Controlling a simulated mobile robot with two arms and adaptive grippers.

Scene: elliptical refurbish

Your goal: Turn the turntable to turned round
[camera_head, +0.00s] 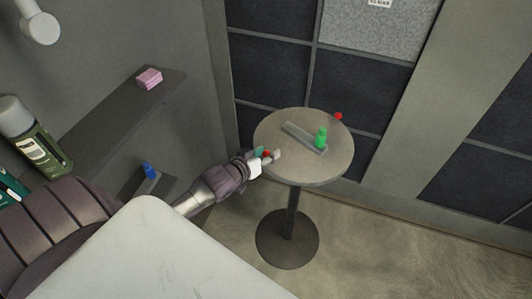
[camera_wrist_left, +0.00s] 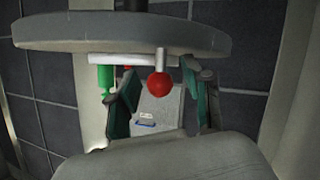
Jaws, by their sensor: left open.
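The turntable is a round grey top (camera_head: 330,168) on a single post with a round base. A red knob (camera_head: 338,116) stands at its far right rim. My left gripper (camera_head: 268,154) is at the near left rim, with another red knob partly hidden at its fingers. In the left wrist view this red knob (camera_wrist_left: 158,84) sits on a short pale stem by the disc edge (camera_wrist_left: 120,32). The open fingers (camera_wrist_left: 162,100) are on either side of it; contact cannot be told. My right gripper is not in view.
A green bottle-like piece (camera_head: 321,138) stands on a flat grey strip (camera_head: 299,134) on the turntable. A wall shelf (camera_head: 115,120) at left holds a pink block (camera_head: 149,78); a blue item (camera_head: 149,171) is on a lower shelf. Panelled wall (camera_head: 372,93) stands close behind the turntable.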

